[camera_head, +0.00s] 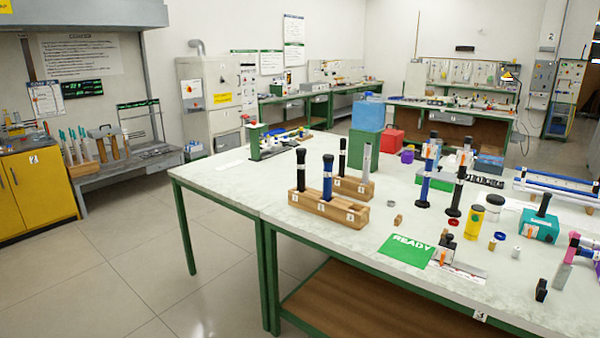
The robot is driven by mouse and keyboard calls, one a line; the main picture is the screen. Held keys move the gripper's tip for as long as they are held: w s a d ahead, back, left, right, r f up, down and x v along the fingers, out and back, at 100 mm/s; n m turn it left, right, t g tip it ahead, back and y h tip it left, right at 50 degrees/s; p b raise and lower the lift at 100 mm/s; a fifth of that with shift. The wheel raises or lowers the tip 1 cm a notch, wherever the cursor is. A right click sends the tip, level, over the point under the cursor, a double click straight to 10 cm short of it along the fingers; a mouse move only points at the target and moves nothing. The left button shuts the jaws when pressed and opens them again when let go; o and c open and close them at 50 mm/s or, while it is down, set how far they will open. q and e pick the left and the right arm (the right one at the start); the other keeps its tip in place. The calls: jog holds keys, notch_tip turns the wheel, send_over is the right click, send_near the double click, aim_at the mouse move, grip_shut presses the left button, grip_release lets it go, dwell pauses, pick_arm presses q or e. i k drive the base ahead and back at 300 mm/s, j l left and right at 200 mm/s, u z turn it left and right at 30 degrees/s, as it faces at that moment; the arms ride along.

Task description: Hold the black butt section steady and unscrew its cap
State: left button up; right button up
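Several upright rod sections stand on the pale-topped bench. A black section (300,171) and a blue section (327,178) with a dark top stand in the front wooden rack (335,212). Another black section (342,156) and a grey one (367,160) stand in the rack behind. To the right, a blue section (425,182) and a black section (456,192) stand on the bench top, both with dark wider bottoms. Which black one is the butt section, and where its cap joins, I cannot tell. Neither gripper is in view.
A green READY card (406,251) lies near the front edge of the bench (340,250). A yellow canister (473,222), a teal box (540,226) and small parts crowd the right side.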

aim_at(301, 160)
jog(key=i+l+z, duration=0.15)
jog(key=z, duration=0.25)
jog(key=i+l+z, duration=0.1)
jog(key=i+z, duration=0.4)
jog(key=z, duration=0.3)
